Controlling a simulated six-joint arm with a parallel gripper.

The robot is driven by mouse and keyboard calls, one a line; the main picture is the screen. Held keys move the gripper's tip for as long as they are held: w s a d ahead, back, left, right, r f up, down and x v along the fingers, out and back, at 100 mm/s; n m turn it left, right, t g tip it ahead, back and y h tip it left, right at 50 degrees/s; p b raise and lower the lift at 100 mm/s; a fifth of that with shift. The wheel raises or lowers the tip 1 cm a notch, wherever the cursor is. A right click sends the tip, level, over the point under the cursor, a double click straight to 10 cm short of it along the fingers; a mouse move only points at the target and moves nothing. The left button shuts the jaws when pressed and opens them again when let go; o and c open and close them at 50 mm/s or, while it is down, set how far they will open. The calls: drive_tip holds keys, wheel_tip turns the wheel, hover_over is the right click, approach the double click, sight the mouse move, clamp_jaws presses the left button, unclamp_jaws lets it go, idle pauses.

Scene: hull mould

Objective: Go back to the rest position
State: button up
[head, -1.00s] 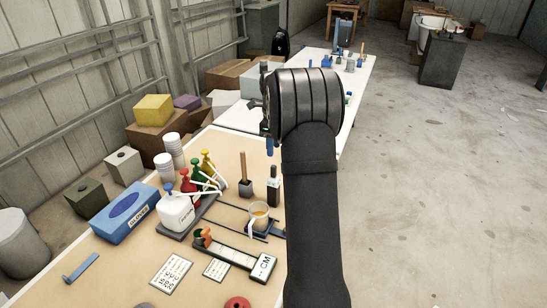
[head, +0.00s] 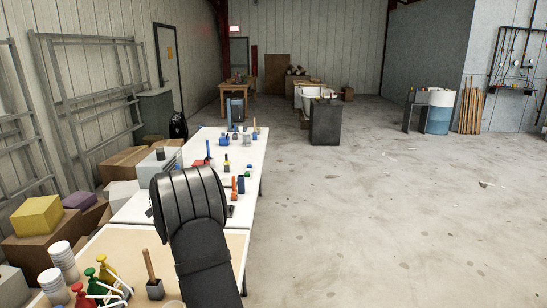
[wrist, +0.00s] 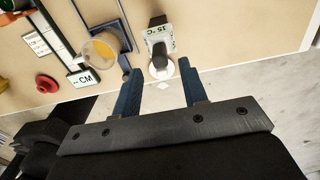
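My gripper (wrist: 160,84) shows in the wrist view with its two blue fingers spread apart and nothing between them. It is over the front edge of the tan bench (wrist: 220,25). A small item labelled "15 °C" (wrist: 158,38) stands just beyond the fingertips, apart from them. A cup of amber liquid (wrist: 100,50) stands to its left on a dark-framed stand. In the head view, my dark arm reaches over the bench and the gripper itself is hidden.
Red (head: 82,297) and green (head: 105,272) pump bottles and a brush pot (head: 154,288) stand on the bench. A white table (head: 245,155) with small tools lies beyond. Cardboard boxes are at the left.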

wheel_tip(320, 180, down, 6)
drive_tip(key=shift+r, duration=1.8)
drive_tip(key=shift+f, duration=0.1)
wheel_tip(320, 180, up, 9)
wheel_tip(320, 180, down, 12)
drive_tip(key=shift+f, duration=0.15)
wheel_tip(320, 180, up, 18)
drive_tip(key=r, duration=0.1)
drive_tip(key=s+f, duration=0.8)
drive_tip(key=s, duration=0.4)
drive_tip(key=shift+s, duration=0.25)
